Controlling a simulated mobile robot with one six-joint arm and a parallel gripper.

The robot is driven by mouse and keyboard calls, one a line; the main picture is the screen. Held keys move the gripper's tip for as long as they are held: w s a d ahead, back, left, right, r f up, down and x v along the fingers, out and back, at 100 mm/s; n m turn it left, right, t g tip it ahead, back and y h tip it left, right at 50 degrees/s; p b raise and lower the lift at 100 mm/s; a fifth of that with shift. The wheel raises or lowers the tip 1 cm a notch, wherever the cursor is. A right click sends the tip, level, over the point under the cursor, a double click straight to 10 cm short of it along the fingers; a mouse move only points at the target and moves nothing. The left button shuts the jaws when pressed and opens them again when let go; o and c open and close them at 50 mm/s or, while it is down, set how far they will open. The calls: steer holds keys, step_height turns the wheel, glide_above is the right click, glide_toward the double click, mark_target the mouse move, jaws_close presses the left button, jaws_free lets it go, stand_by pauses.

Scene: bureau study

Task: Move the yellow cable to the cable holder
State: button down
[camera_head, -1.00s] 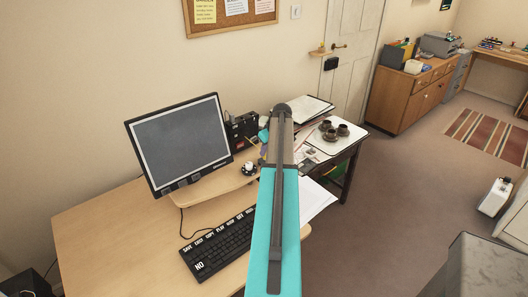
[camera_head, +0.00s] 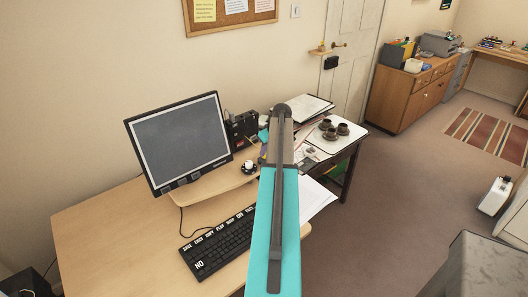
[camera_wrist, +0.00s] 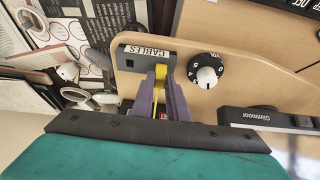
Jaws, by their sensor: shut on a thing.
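The yellow cable (camera_wrist: 160,72) shows as a short yellow piece between the two purple fingers of my gripper (camera_wrist: 162,80) in the wrist view. The fingers are shut on it. The cable holder (camera_wrist: 128,54), a dark grey block with a white "CABLES" label, sits at the edge of the wooden shelf. The cable's yellow end is right at the holder's near side; I cannot tell whether it touches or is inside. In the head view my arm covers most of the gripper, and the cable and holder cannot be made out.
A black dial with a white knob (camera_wrist: 206,72) stands close beside the holder. A monitor (camera_head: 180,145) and a keyboard (camera_head: 222,243) are on the desk (camera_head: 110,235). A side table with dark cups (camera_head: 329,129) and papers stands behind my arm.

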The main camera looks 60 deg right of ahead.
steer(key=c, duration=1.6)
jaws_free()
steer(key=shift+c, duration=0.2)
steer(key=shift+s+r, duration=0.1)
steer(key=shift+r, duration=0.05)
steer(key=shift+b+v, duration=0.35)
steer(key=shift+v, duration=0.55)
steer(key=b+v, duration=0.2)
steer(key=v, duration=0.9)
steer(key=shift+r+b, duration=0.35)
steer(key=shift+b, duration=0.05)
steer(key=shift+a, duration=0.1)
